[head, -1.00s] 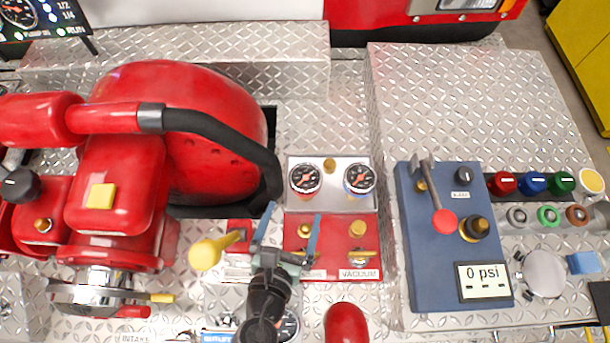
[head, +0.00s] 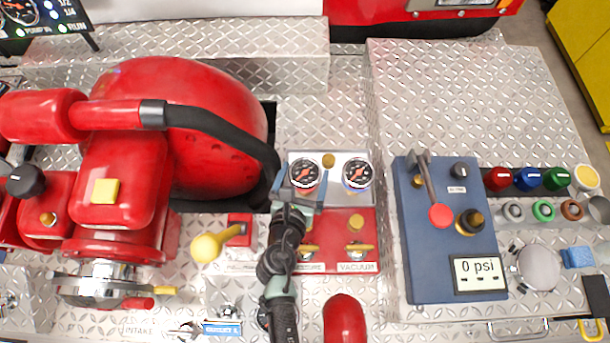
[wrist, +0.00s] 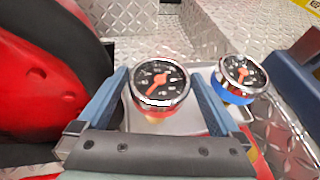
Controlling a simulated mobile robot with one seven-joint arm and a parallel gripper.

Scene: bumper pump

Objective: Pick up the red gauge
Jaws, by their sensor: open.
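The red gauge (head: 304,172) has a black dial, a chrome rim and a red-orange body. It stands at the left of a silver panel (head: 330,158). In the wrist view the red gauge (wrist: 159,86) sits between the two blue fingers of my gripper (wrist: 160,95), one finger on each side. The fingers are open, and a small gap shows beside the gauge. In the head view my gripper (head: 300,184) covers the gauge's lower part. A similar gauge with a blue body (head: 357,173) stands to the right, and it also shows in the wrist view (wrist: 240,76).
A large red pump (head: 215,120) with a black hose (head: 225,125) stands close to the left. A red plate (head: 365,225) with brass valves lies in front of the gauges. A blue control box (head: 440,260) with a lever stands to the right. Diamond-plate metal behind the gauges is clear.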

